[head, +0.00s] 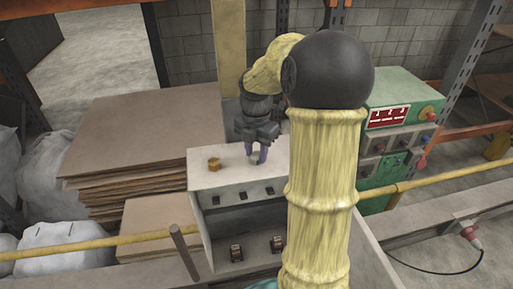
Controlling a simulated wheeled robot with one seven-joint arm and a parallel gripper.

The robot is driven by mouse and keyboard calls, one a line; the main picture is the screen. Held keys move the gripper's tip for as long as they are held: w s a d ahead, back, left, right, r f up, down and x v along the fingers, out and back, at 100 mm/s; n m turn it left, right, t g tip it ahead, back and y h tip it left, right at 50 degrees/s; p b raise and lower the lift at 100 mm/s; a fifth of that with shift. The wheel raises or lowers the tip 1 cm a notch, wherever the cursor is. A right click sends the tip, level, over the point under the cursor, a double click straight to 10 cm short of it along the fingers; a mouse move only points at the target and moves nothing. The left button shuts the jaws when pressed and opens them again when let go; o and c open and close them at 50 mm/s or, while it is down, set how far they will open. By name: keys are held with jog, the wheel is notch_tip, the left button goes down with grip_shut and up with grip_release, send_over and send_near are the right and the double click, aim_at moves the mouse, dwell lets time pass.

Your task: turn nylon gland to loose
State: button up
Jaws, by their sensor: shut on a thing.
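My gripper (257,160) points down at the top of a pale grey metal box (227,178), towards its right side. Its two purple-grey fingers are shut around the nylon gland on the box top. The gland itself is almost wholly hidden by the fingers, so its turn position cannot be told. A small brass-coloured gland (214,164) stands on the same top, to the left of my gripper and apart from it.
The box's open front shows small dark fittings (237,252). Stacked brown sheets (135,150) lie left behind it. A green control cabinet (390,130) stands right. A yellow rail (440,182) and a grey post (185,250) are nearby. My arm hides the box's right part.

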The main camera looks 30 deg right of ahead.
aim_at(256, 153)
dwell(0.4)
jog(key=o, duration=1)
jog(key=shift+c, duration=0.2)
jog(key=shift+w+r, duration=0.1)
jog(key=shift+r, duration=0.5)
notch_tip(256, 153, up, 16)
jog(key=b, duration=0.3)
jog(key=shift+r, duration=0.15)
